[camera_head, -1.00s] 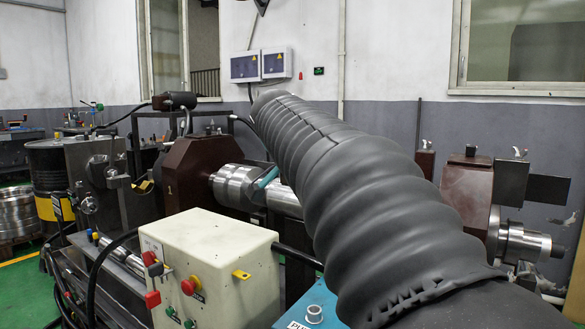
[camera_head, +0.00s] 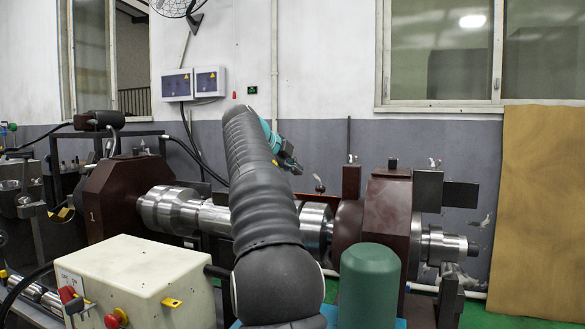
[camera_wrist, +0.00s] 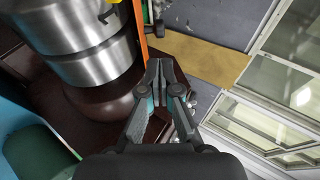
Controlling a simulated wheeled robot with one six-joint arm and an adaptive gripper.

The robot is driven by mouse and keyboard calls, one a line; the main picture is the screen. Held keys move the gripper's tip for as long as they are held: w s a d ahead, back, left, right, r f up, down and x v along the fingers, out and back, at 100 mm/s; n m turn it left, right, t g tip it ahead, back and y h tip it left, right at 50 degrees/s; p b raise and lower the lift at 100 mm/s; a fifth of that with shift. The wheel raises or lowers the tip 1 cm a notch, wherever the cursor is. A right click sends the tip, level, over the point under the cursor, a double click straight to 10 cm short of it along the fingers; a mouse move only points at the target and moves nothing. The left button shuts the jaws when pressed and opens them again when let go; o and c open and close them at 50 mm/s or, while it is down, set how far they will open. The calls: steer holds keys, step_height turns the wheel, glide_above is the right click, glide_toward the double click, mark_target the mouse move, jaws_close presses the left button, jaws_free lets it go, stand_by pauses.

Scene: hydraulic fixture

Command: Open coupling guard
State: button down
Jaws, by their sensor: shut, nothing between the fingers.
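I cannot tell for sure which part is the coupling guard. The silver shaft with its thick rings (camera_head: 168,212) runs between the left brown housing (camera_head: 110,195) and the right brown housing (camera_head: 388,215). My arm hides part of it. My gripper (camera_head: 291,164) is beyond the shaft, above its right part. In the wrist view my gripper (camera_wrist: 159,68) is shut and empty, its fingers together in front of a dark brown surface. The silver rings (camera_wrist: 80,40) lie left of it, and an orange strip (camera_wrist: 138,22) runs upright between the rings and the fingertips.
A dark green cylinder (camera_head: 369,288) stands in front of the right housing. A cream control box (camera_head: 130,275) with red knobs stands at the front left. A tan panel (camera_head: 540,210) leans at the far right. The wall behind carries two electrical boxes (camera_head: 192,83).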

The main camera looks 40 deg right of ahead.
mark_target(318, 186)
steer(key=x, duration=1)
steer(key=shift+p, duration=0.35)
steer(key=shift+w+d+f, duration=0.15)
steer(key=shift+d, duration=0.05)
steer(key=d, duration=0.2)
steer(key=w+d+f, duration=0.1)
steer(key=shift+d, duration=0.15)
steer(key=shift+w+a, duration=0.15)
steer(key=shift+a, duration=0.25)
stand_by(0.8)
